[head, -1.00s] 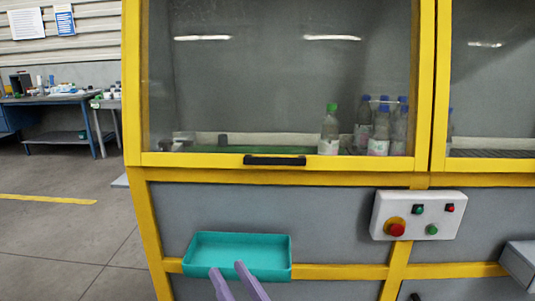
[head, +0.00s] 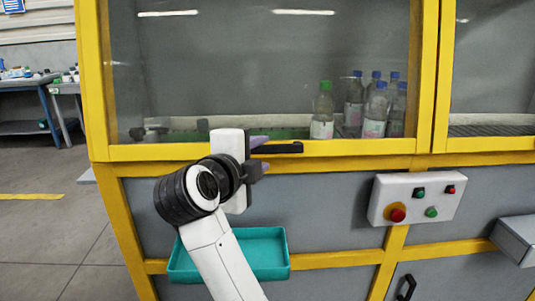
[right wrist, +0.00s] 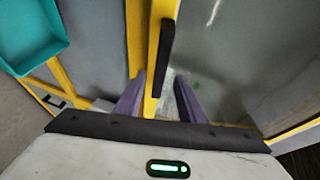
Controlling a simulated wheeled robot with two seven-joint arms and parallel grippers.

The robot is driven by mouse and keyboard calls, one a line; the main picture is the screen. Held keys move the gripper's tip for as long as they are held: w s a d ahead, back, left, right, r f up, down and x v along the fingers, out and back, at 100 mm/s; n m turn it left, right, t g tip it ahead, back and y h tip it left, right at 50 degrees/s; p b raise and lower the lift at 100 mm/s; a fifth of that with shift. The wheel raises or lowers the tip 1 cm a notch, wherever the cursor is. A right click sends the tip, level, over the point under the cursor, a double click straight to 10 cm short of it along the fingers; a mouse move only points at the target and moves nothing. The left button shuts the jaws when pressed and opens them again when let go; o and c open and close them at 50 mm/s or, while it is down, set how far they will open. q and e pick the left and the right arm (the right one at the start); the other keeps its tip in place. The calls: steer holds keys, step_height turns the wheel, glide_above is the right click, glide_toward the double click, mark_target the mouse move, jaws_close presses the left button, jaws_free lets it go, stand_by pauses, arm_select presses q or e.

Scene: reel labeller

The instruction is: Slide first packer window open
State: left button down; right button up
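The first packer window (head: 240,75) is a clear pane in a yellow frame, its lower bar level with the base of the bottles behind it. A black bar handle (head: 285,148) sits on that lower bar. My right gripper (head: 262,155) is at the left end of the handle, its purple fingers one above and one below it. In the right wrist view the fingers (right wrist: 160,78) are apart, with the black handle (right wrist: 166,50) and yellow bar between them. I see no clear contact. My left gripper is not in view.
A teal tray (head: 265,252) sticks out below the window, behind my right arm. A control box (head: 415,198) with a red button is at the right. Several bottles (head: 368,108) stand behind the pane. Open floor (head: 50,245) lies to the left.

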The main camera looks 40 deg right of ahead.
mark_target(268, 150)
steer(key=b+x, duration=0.1)
steer(key=x, duration=0.3)
steer(key=shift+w+d+f+b, duration=0.2)
steer(key=shift+b, duration=0.1)
steer(key=shift+w+d, duration=0.4)
steer(key=shift+d, duration=0.15)
jaws_close()
